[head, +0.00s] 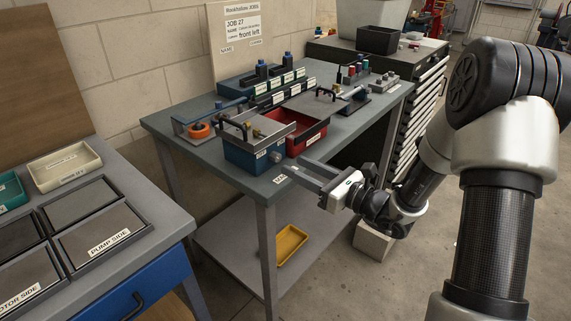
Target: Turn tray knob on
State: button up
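A small round grey knob (275,157) shows on the front of a blue bin (243,160) near the front edge of the grey workbench (335,135). I cannot tell which way the knob is turned. An open grey metal tray (243,133) sits over the blue bin, beside a red bin (310,137). An orange round part (199,131) sits on a fixture to the left. My gripper (297,168) is just right of the grey knob in the picture, near the bench's front edge. Its two fingers are apart with nothing between them. No contact with the knob is visible.
Labelled black blocks and bottles (275,72) stand at the bench's back. A yellow tray (291,244) lies on the lower shelf. A second table (150,215) with dark trays is at left. A drawer cabinet (415,95) stands at right. Floor between the tables is clear.

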aim_at(279, 158)
jog(key=x, duration=0.5)
grip_shut()
